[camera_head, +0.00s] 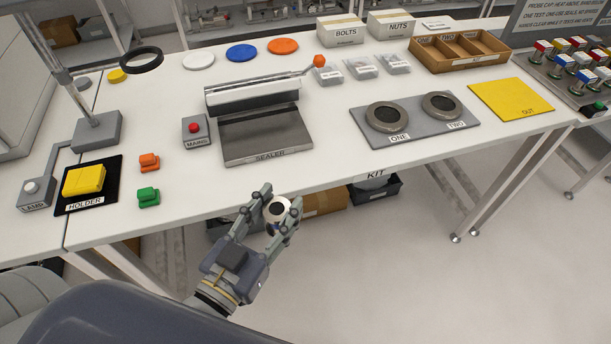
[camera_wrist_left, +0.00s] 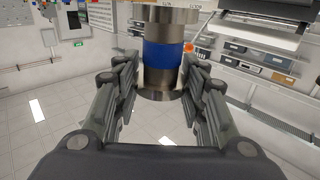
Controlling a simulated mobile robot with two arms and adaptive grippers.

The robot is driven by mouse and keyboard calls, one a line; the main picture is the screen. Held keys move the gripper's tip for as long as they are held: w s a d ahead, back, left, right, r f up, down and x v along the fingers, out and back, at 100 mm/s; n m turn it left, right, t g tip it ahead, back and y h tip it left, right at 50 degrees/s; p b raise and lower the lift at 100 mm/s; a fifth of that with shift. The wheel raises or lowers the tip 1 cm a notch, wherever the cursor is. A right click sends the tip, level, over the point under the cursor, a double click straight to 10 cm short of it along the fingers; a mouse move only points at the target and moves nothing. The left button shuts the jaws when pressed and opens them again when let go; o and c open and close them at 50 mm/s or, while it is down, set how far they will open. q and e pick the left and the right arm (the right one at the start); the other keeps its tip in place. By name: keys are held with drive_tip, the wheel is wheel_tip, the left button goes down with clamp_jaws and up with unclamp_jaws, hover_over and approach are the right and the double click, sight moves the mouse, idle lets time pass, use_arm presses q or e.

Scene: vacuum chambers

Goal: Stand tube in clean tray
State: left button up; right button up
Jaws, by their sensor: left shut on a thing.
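My left gripper (camera_head: 281,197) is shut on a metal tube (camera_head: 277,211) in front of the table's front edge. In the left wrist view the tube (camera_wrist_left: 163,55) stands between the two fingers, with a blue band around its middle and wide metal flanges at its ends. In the head view I look onto its round end, which has a dark centre. No tray labelled clean can be made out. A brown compartment tray (camera_head: 417,64) stands at the back right of the table. My right gripper is out of view.
The sealer (camera_head: 268,137) stands behind my gripper. A grey plate with two round metal rings, ONE (camera_head: 387,117) and TWO (camera_head: 443,106), lies to the right, beside a yellow OUT mat (camera_head: 508,98). A yellow block in the holder (camera_head: 84,180) is at left. Bare tabletop lies right of the sealer.

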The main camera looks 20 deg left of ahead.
use_arm(q)
drive_tip(key=w, duration=0.2)
drive_tip(key=shift+w, duration=0.35)
drive_tip(key=w+p, duration=0.1)
drive_tip(key=w, duration=0.3)
drive_tip(key=w+f+p, duration=0.1)
drive_tip(key=w, duration=0.3)
drive_tip(key=w+p, duration=0.2)
drive_tip(key=w, duration=0.3)
drive_tip(key=shift+a+f, duration=0.15)
drive_tip(key=shift+a, duration=0.05)
drive_tip(key=shift+w+f, duration=0.1)
drive_tip(key=shift+f, duration=0.05)
drive_tip(key=shift+f+b, duration=0.35)
drive_tip(key=shift+f, duration=1.35)
drive_tip(key=shift+f, duration=0.15)
drive_tip(key=o, duration=1.3)
